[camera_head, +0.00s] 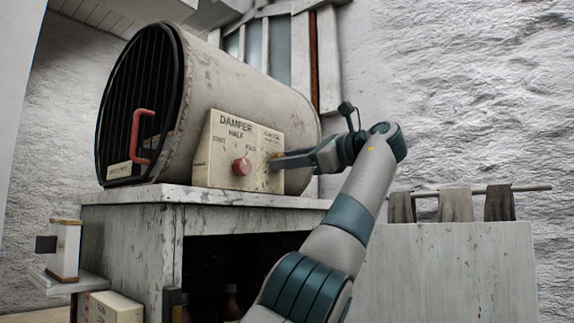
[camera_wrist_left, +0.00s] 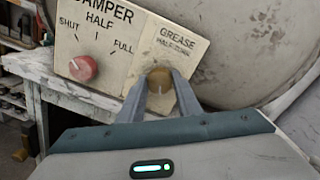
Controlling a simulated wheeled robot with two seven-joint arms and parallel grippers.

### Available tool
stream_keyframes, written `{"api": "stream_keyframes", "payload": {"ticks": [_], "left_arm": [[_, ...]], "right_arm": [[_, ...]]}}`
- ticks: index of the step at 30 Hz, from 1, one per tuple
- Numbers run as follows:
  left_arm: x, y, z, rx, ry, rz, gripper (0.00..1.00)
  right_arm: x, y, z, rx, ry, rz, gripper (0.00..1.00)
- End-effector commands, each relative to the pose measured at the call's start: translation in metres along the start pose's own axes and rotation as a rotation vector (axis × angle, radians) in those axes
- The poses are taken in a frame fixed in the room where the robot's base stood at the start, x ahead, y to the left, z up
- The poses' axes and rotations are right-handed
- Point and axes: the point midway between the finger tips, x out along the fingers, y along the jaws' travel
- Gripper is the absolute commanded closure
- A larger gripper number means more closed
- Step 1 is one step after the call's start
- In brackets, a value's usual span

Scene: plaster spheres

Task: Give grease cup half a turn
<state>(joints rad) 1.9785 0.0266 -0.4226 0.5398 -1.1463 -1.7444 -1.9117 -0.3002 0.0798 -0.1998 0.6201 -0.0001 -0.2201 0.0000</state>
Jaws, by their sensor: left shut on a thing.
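The grease cup (camera_wrist_left: 160,76) is a small brass-coloured round knob on a cream panel (camera_wrist_left: 128,45), below the lettering "GREASE" and "HALF-TURN". A pale line shows on its face, roughly upright in the left wrist view. My left gripper (camera_head: 279,162) reaches the right part of the panel in the head view. Its two grey fingers (camera_wrist_left: 160,88) are shut on the cup, one on each side. In the head view the fingers mostly hide the cup. My right gripper is in neither view.
A red damper knob (camera_head: 242,167) sits on the same panel, left of the cup. The panel is at the side of a big drum (camera_head: 225,80) with a dark grille and red handle (camera_head: 143,137). The drum rests on a worn bench (camera_head: 140,194). Cloths (camera_head: 455,205) hang at right.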

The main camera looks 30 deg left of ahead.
Motion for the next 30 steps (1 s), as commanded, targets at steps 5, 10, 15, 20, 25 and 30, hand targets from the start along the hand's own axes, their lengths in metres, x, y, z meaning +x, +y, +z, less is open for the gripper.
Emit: {"api": "stream_keyframes", "payload": {"ticks": [5,10,15,20,25,30], "left_arm": [[0.0,0.001,-0.002,0.162,-0.007,0.0,0.92],[0.0,0.001,-0.002,0.292,-0.011,0.0,0.92],[0.0,0.001,-0.002,0.381,-0.014,0.0,0.92],[0.0,0.001,-0.002,0.428,-0.015,-0.001,0.92],[0.0,0.001,-0.002,0.444,-0.015,0.0,0.92],[0.0,0.001,-0.003,0.444,-0.015,0.0,0.92]], "right_arm": [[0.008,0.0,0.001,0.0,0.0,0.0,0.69],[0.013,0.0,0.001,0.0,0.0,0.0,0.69],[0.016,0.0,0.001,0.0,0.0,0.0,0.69],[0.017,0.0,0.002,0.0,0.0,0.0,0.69],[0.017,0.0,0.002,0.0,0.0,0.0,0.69],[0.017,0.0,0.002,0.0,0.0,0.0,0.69]]}}
